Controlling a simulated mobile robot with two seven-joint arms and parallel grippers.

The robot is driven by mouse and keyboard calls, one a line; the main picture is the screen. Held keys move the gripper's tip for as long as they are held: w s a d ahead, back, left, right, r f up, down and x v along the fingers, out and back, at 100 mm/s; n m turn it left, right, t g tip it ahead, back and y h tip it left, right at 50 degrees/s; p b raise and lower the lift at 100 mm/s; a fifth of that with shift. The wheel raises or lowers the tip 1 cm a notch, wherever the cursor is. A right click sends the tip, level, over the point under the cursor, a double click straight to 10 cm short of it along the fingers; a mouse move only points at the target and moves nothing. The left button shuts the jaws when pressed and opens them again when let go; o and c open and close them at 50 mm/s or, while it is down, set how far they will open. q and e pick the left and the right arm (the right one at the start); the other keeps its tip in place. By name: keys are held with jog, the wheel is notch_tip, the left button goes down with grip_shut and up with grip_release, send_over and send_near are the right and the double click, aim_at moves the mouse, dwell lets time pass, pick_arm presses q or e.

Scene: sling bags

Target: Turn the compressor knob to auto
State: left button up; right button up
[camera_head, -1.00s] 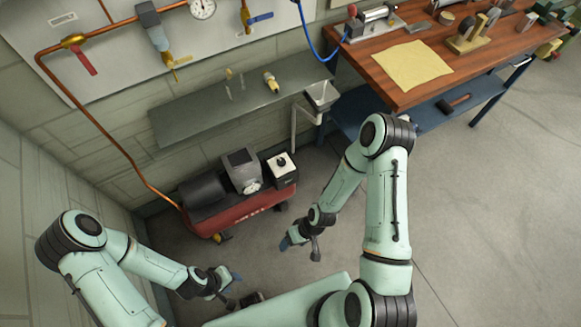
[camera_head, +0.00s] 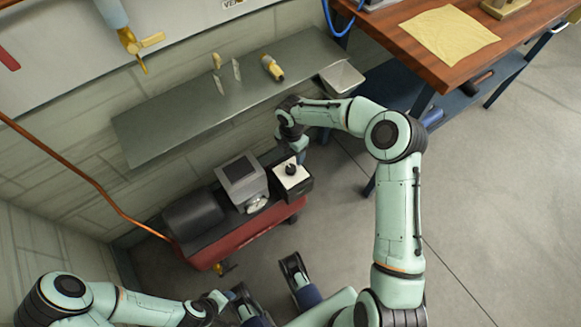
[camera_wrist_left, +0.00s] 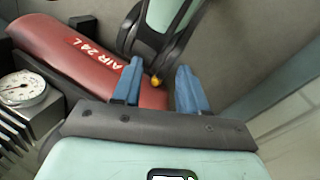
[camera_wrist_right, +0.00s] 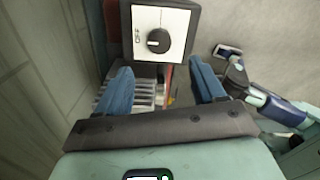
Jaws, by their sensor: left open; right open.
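The compressor (camera_head: 235,235) has a red tank, a grey box and a control box with a white face. The black knob (camera_head: 291,170) sits on that face; it also shows in the right wrist view (camera_wrist_right: 158,42). Its light pointer mark points left, towards the OFF label (camera_wrist_right: 137,37). Other labels cannot be read. My right gripper (camera_head: 299,155) is open and empty, close to the control box, with the knob just ahead between its blue fingers. My left gripper (camera_wrist_left: 160,68) is open and empty near the red tank marked AIR 24 L (camera_wrist_left: 85,50).
A grey shelf (camera_head: 170,125) with small brass fittings hangs above the compressor. A wooden workbench (camera_head: 440,70) with a yellow cloth stands at the right. A copper pipe (camera_head: 75,175) runs down the wall at the left. The floor at the right is clear.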

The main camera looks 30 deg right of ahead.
aim_at(291, 168)
pick_arm(q)
jog(key=shift+t, duration=0.5)
jog(key=w, duration=0.1)
jog(key=w+a+f+b, duration=0.1)
jog(key=w+f+b, duration=0.1)
jog(key=shift+w+a+f, duration=0.2)
jog(key=shift+a+f, duration=0.05)
jog(key=shift+a, duration=0.05)
pick_arm(e)
notch_tip(291, 168, down, 10)
jog(key=shift+w+r, duration=0.1)
jog(key=c, duration=1.1)
